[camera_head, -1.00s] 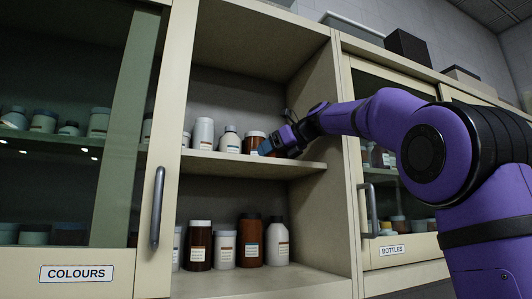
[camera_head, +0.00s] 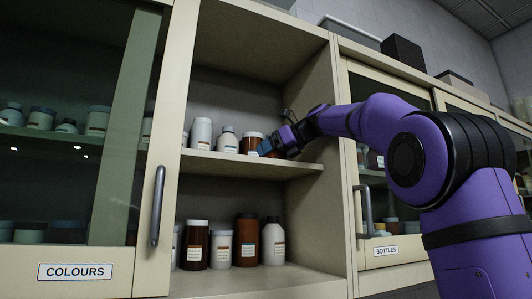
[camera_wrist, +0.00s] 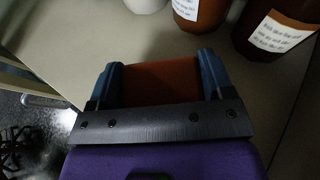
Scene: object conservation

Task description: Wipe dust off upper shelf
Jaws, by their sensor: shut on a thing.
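The upper shelf (camera_head: 225,160) of the open cabinet holds a row of jars at its back. My gripper (camera_head: 263,149) is at the right part of this shelf, in front of the brown jars. In the wrist view my gripper (camera_wrist: 160,76) has its two blue fingers shut on a flat red-brown pad (camera_wrist: 160,85), perhaps a sponge or cloth. The pale shelf board (camera_wrist: 75,45) lies just beyond it. I cannot tell whether the pad touches the board. No dust can be made out.
A white bottle (camera_head: 201,133) and a brown jar (camera_head: 250,143) stand on the upper shelf. In the wrist view, brown jars (camera_wrist: 200,12) (camera_wrist: 275,28) stand close beyond the fingers. The lower shelf (camera_head: 250,282) holds several bottles. The cabinet's side wall (camera_head: 312,130) is right of my gripper.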

